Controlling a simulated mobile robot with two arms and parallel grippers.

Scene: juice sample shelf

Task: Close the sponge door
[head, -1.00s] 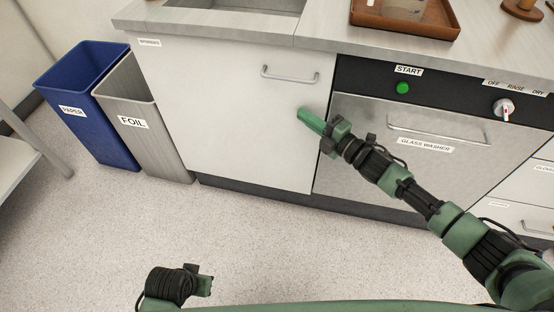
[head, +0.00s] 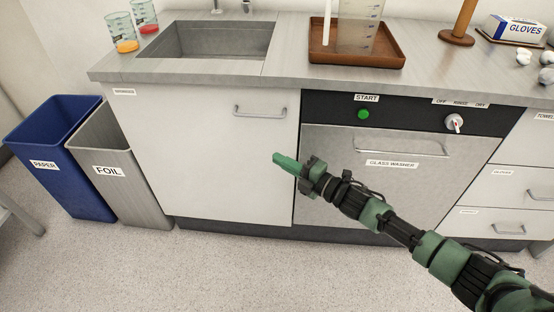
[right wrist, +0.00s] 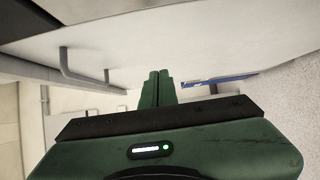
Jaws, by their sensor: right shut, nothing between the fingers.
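The sponge door (head: 190,150) is the white cabinet door under the sink, with a small label at its top left that is too small to read surely. It looks flush with the cabinet front. Its bar handle (head: 260,111) is near the top right corner; the right wrist view shows a handle (right wrist: 82,74) on a pale panel. My right gripper (head: 283,162) is shut and empty, in front of the door's right edge below the handle. I cannot tell whether it touches the door. Its fingers (right wrist: 158,88) are together in the right wrist view. My left gripper is out of view.
A blue paper bin (head: 62,160) and a grey foil bin (head: 120,172) stand left of the door. The glass washer (head: 385,180) is to its right. A sink (head: 215,40) and brown tray (head: 357,57) are on the counter above. The floor in front is clear.

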